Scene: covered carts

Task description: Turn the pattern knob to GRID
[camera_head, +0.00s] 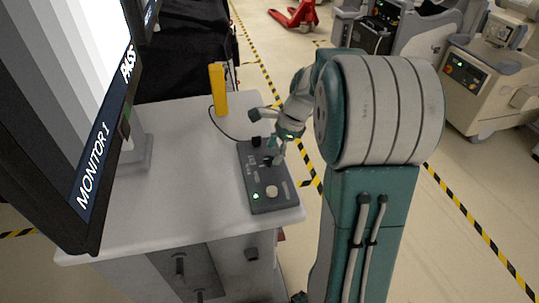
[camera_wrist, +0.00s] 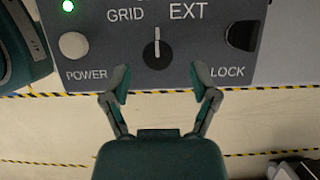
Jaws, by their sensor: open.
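The pattern knob (camera_wrist: 158,50) is a round black dial on a dark grey control box (camera_head: 285,203). Its white pointer line points straight up in the wrist view, between the GRID label (camera_wrist: 126,14) on the left and the EXT label (camera_wrist: 188,11) on the right. My gripper (camera_wrist: 160,80) is open and empty, its two fingertips apart on either side just below the knob in the wrist view, not closed on it. In the head view my gripper (camera_head: 272,152) is over the box and partly hides the knob.
A white POWER button (camera_wrist: 73,45) with a lit green light (camera_wrist: 68,6) is left of the knob. A black LOCK part (camera_wrist: 241,36) is at right. The monitor (camera_head: 95,150) shows grey bands, "MONITOR 1" and "PASS". A yellow block (camera_head: 218,90) stands on the cart top (camera_head: 180,190).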

